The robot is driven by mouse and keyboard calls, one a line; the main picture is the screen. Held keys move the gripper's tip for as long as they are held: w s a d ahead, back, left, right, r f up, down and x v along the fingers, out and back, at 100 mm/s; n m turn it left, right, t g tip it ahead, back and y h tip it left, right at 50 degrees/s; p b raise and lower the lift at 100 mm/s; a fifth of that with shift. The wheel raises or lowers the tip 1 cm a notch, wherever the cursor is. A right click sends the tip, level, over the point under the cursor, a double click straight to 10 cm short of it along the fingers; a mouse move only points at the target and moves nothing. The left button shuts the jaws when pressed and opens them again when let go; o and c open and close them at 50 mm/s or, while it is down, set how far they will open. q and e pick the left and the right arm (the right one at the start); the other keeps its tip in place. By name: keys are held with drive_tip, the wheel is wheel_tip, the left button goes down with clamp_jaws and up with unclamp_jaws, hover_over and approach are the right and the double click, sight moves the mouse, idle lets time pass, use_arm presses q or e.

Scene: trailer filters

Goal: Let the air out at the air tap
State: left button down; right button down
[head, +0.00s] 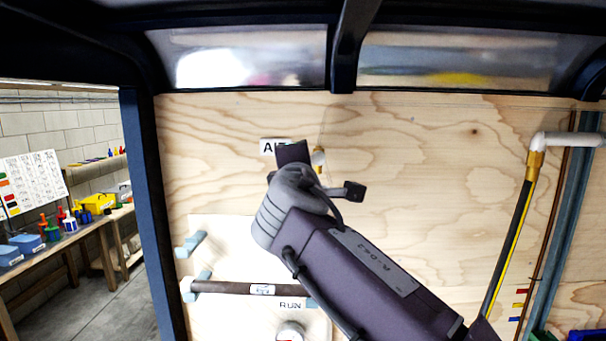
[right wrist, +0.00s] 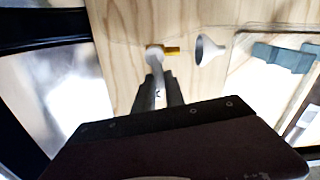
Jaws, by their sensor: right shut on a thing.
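The air tap shows in the right wrist view as a small brass stub (right wrist: 172,50) on the plywood wall, with a pale lever (right wrist: 154,58) at its end. My right gripper (right wrist: 157,88) is shut on the lever, one dark finger on each side of it. My left gripper is not in view.
Lower on the wall are blue-grey brackets (head: 190,244), a dark bar (head: 235,288), a RUN label (head: 289,304) and a round gauge (head: 290,333). A white elbow pipe with a hose (head: 508,235) runs at the right.

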drive_tip(key=shift+r+m, duration=0.35)
drive_tip(key=shift+m, duration=0.65)
drive_tip(key=shift+r, duration=0.1)
drive_tip(key=c, duration=1.4)
unclamp_jaws()
drive_tip(key=shift+w, duration=0.1)
drive_tip(key=s+b, duration=0.4)
drive_tip(key=s, duration=0.5)
